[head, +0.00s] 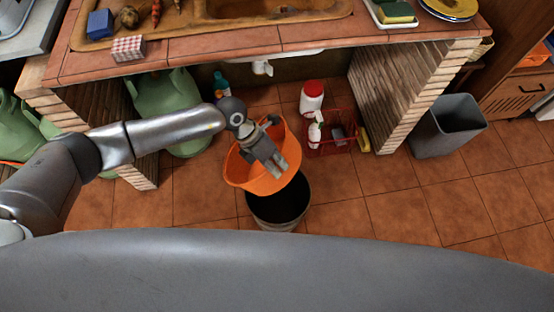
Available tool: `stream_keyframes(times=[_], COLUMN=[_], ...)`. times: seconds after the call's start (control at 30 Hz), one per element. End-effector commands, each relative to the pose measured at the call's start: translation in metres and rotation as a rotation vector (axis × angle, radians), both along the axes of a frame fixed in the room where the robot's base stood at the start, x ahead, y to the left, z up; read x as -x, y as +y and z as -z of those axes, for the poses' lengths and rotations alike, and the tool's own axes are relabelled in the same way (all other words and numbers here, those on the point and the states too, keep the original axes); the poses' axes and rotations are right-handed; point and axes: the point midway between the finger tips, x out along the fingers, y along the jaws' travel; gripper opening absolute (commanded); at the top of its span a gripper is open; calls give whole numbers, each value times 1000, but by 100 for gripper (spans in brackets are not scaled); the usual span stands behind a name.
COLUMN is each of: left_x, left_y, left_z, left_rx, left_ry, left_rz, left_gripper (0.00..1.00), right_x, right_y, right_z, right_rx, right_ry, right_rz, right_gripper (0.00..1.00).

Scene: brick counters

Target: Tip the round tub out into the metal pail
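The round orange tub (240,174) hangs over the far part of the metal pail, in the middle of the head view. It looks tilted and covers part of the pail's rim. The metal pail (279,220) stands upright on the floor with its dark opening facing up. My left gripper (276,168) reaches across the tub from the upper left and appears shut on its wall. The exact contact is hard to see. The tub's contents are hidden behind the gripper, and the pail's inside is too dark to read. My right gripper is not in view.
A red basket (345,150) with bottles and a white jar with a red lid (312,98) stand behind to the right. Green jugs (170,105) stand under the brick counter (200,48). A grey bin (448,127) is at right. Floor right of the pail is clear.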

Motion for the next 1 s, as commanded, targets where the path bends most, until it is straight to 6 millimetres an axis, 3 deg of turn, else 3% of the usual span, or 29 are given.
stream_keyframes(times=[0.03,0.63,0.8,1.0], left_x=[0,0,0,-1], left_y=[-2,-3,-2,0], left_z=[-9,-35,-40,-41], left_rx=[-20,-416,-599,-650], left_ry=[-5,-105,-147,-158], left_rz=[3,4,3,-1], left_gripper=[0,0,0,0], right_x=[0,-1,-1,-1], right_y=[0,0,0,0], right_z=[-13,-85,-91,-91], right_rx=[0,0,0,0], right_ry=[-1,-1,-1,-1], right_rz=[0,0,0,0], right_gripper=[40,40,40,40])
